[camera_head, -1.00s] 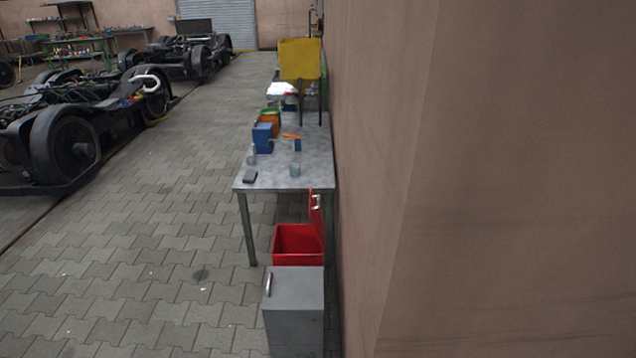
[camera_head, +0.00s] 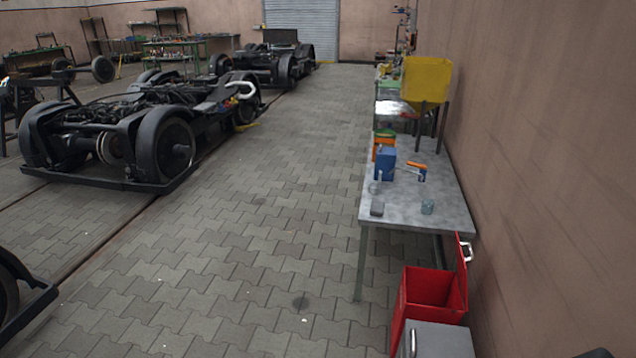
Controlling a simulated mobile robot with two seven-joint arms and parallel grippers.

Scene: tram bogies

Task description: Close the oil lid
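A red bin (camera_head: 399,309) stands on the floor at the lower right, in front of the metal table's near end. Its red lid (camera_head: 461,279) is open and stands upright on the bin's right side, close to the wall. A light metal handle (camera_head: 466,251) shows near the lid's top. The bin's open top faces up, and its inside looks empty as far as I can see. Neither of my grippers can be made out in this view.
A grey cabinet (camera_head: 440,343) stands in front of the bin and hides part of it. The metal table (camera_head: 412,213) holds a blue box (camera_head: 385,164) and small items. A yellow hopper (camera_head: 426,80) stands behind. Bogies (camera_head: 165,145) stand left; the paved floor between is clear.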

